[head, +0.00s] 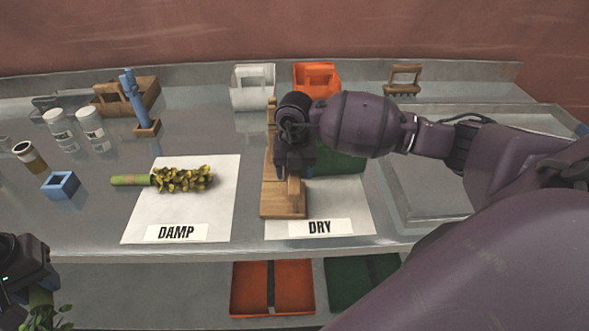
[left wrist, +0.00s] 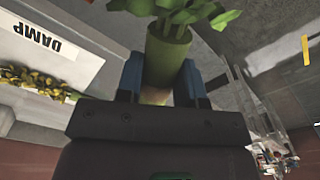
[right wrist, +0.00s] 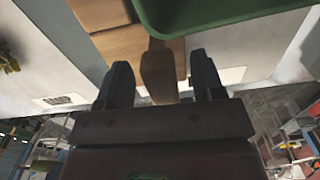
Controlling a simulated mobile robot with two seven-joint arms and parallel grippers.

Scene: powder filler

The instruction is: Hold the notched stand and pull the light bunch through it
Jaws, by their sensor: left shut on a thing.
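A wooden stand (head: 283,203) with a base and upright stands on the DRY sheet (head: 346,208). My right gripper (head: 294,170) points down over it; in the right wrist view its open fingers (right wrist: 162,85) straddle a wooden upright (right wrist: 158,68), with a gap visible. The notch is hidden. My left gripper (head: 38,285) is at the lower left, in front of the table, shut on the thick green stem (left wrist: 168,55) of a leafy bunch (head: 44,318). Another bunch (head: 180,179), with a green stem and yellow-dark leaves, lies on the DAMP sheet (head: 140,220).
A green bin (head: 340,161) stands right behind the stand. A blue square holder (head: 61,185), a brown jar (head: 29,154) and white jars (head: 90,125) are at left. White (head: 253,90) and orange (head: 317,78) bins stand at the back.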

